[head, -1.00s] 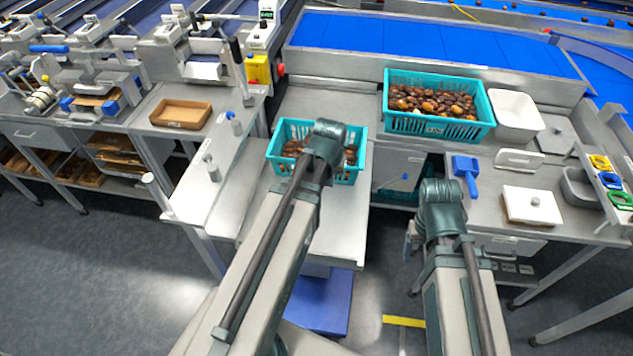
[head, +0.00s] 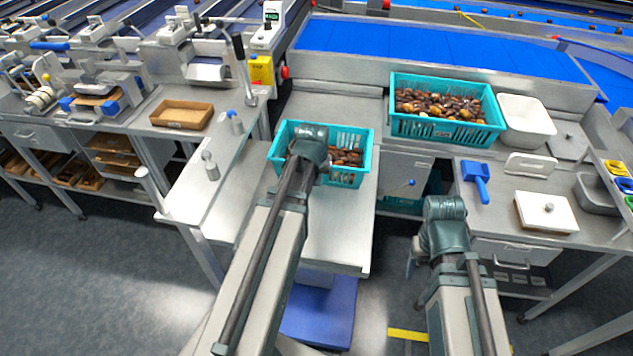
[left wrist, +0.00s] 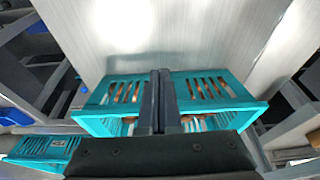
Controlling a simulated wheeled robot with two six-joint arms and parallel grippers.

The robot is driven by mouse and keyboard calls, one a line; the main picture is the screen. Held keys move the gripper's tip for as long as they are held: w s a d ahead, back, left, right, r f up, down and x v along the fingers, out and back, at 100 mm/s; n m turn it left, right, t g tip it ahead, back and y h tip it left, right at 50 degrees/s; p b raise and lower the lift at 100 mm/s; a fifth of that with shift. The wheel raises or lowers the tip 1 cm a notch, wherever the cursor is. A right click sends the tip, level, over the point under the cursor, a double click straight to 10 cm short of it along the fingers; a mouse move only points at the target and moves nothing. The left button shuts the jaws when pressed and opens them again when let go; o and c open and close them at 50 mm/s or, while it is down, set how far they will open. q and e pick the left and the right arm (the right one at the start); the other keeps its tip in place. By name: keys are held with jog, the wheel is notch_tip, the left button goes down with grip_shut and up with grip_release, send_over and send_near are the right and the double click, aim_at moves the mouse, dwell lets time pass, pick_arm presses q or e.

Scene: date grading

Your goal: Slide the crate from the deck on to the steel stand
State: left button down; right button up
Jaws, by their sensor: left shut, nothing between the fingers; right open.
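A teal slotted crate (head: 354,177) holding brown dates stands upright on a flat steel top (head: 334,232). I cannot tell whether this top is the deck or the stand. My left wrist hides part of the crate in the head view. In the left wrist view, my left gripper (left wrist: 160,76) is shut and empty at the crate's slotted wall (left wrist: 212,88). I cannot tell whether the fingers touch it. My right gripper (head: 412,255) is open, low in front of the right workbench, apart from the crate and mostly hidden by its own wrist.
A larger teal crate of dates (head: 447,128) and a white tub (head: 526,118) stand at the back right. A steel top with upright posts (head: 190,205) adjoins on the left. A blue scoop (head: 477,180) lies on the right bench. The steel before the crate is bare.

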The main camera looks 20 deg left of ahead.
pick_arm(q)
jog(key=b+x, duration=0.4)
jog(key=x, duration=0.2)
jog(key=shift+s+b, duration=0.1)
jog(key=shift+b, duration=0.2)
jog(key=w, duration=0.3)
jog(key=shift+a+r, duration=0.15)
jog(key=shift+a, duration=0.25)
jog(key=shift+w+a, duration=0.2)
jog(key=shift+w, duration=0.25)
pick_arm(e)
jog(key=shift+f, duration=2.7)
